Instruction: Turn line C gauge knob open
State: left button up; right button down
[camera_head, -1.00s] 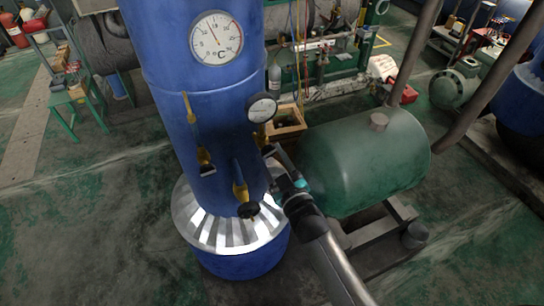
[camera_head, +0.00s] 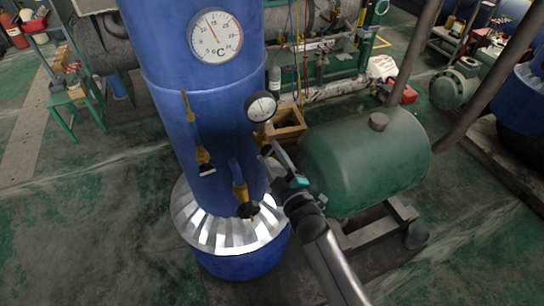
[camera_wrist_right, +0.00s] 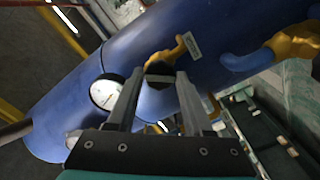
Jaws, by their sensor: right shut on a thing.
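A large blue upright tank (camera_head: 165,110) carries brass valves and a small round white gauge (camera_head: 261,107) on its right side. The gauge also shows in the wrist view (camera_wrist_right: 106,92). My right gripper (camera_head: 268,152) is just below this gauge, beside a brass valve (camera_head: 260,132). In the wrist view, a black knob (camera_wrist_right: 158,69) sits between the fingertips of my right gripper (camera_wrist_right: 155,82), which are shut on it. Its line label cannot be read. My left gripper is not in view.
A second brass valve (camera_head: 203,158) is on the tank's left front, and another with a black handle (camera_head: 246,210) is lower, near my arm. A wooden box (camera_head: 287,135) is behind.

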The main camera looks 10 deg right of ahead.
jog(key=n, duration=0.3)
jog(key=shift+b, duration=0.3)
jog(key=n+b, duration=0.1)
jog(key=n, duration=0.2)
jog(key=shift+f+n, duration=0.15)
jog(key=shift+n, duration=0.15)
jog(key=shift+c, duration=2.1)
grip_release()
jog(key=shift+s, duration=0.1)
jog(key=s+d+p, duration=0.1)
jog(key=s, duration=0.5)
jog(key=shift+s+d+p, duration=0.2)
jog(key=shift+s+p, duration=0.1)
jog(key=shift+s, duration=0.05)
